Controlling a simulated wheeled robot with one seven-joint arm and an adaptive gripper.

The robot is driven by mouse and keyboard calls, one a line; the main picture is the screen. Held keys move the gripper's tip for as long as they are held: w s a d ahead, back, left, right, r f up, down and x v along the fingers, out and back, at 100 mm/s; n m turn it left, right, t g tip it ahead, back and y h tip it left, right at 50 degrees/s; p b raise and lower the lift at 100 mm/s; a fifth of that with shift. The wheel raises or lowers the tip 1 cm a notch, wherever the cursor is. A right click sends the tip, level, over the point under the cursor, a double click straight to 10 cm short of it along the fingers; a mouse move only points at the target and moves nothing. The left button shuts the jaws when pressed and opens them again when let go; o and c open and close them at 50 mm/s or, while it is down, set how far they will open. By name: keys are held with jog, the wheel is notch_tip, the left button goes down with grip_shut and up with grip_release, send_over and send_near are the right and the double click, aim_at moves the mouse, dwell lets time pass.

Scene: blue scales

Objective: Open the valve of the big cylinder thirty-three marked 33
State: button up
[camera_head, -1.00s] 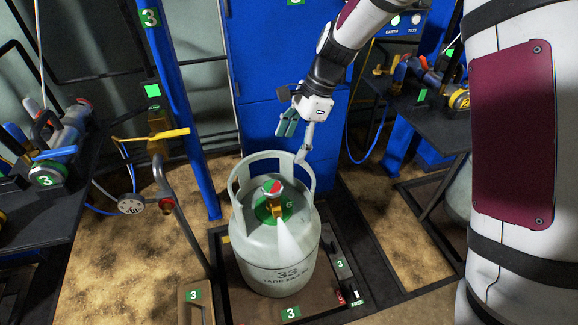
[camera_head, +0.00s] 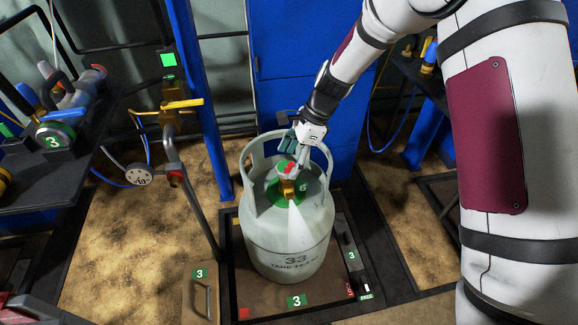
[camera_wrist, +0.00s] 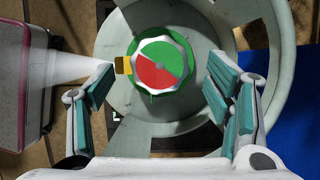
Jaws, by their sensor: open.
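The big pale grey-green cylinder (camera_head: 268,240) marked 33 stands upright on the scale platform numbered 3. On its top is a valve with a round red and green handwheel (camera_wrist: 163,65) and a brass outlet (camera_wrist: 123,66). A white jet sprays from the outlet. My gripper (camera_head: 297,153) is at the cylinder's top, inside the collar, partly covering the valve in the head view. In the wrist view my open gripper (camera_wrist: 158,92) has its teal-padded fingers on either side of the handwheel, apart from it.
The raised collar (camera_head: 327,165) of the cylinder surrounds the valve closely. A blue post (camera_head: 200,100) and a yellow-handled valve pipe (camera_head: 172,112) stand to the left. A dark table (camera_head: 60,165) with hose fittings is at far left. A blue cabinet (camera_head: 300,70) is behind.

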jog(key=shift+x, duration=0.8)
jog(key=shift+c, duration=0.2)
jog(key=c, duration=1.1)
